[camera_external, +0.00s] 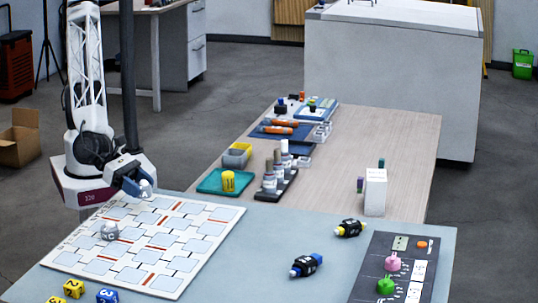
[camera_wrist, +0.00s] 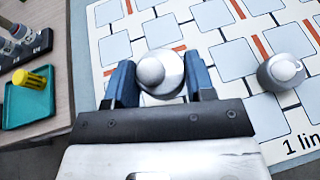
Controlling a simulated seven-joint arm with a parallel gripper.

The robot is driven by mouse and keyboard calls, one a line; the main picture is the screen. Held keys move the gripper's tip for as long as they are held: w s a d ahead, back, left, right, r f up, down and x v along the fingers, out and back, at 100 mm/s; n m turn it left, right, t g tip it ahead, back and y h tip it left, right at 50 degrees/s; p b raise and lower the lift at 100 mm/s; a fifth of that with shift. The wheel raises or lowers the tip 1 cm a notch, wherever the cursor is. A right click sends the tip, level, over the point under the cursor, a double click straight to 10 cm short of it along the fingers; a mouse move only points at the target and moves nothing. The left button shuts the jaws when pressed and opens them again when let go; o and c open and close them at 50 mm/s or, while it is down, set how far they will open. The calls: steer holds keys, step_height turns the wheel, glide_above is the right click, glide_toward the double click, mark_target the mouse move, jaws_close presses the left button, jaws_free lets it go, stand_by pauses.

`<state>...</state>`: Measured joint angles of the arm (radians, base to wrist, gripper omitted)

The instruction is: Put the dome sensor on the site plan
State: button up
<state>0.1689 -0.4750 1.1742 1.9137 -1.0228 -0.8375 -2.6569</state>
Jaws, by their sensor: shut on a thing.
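In the external view the held dome sensor (camera_external: 147,186) is small and partly hidden by the fingers. The gripper is over the far left part of the site plan (camera_external: 185,284), a white sheet with pale blue squares and red bars. I cannot tell the exact gap below the sensor. A second, grey dome (camera_external: 109,231) sits on the plan; it also shows at right in the wrist view (camera_wrist: 280,72).
Yellow and blue number cubes (camera_external: 73,289) lie at the plan's near edge. A teal tray (camera_external: 212,184) with a yellow cylinder (camera_external: 228,181) and a dark rack of bottles (camera_external: 275,185) stand beyond. A dark panel (camera_external: 370,270) with pink and green pieces is at right.

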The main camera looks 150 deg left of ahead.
glide_above(163, 239)
steer(key=shift+f, duration=0.7)
stand_by(0.4)
steer(key=shift+s+f, duration=0.1)
steer(key=shift+f, duration=1.65)
steer(key=shift+f, duration=0.15)
steer(key=o, duration=0.9)
steer(key=shift+r, duration=0.2)
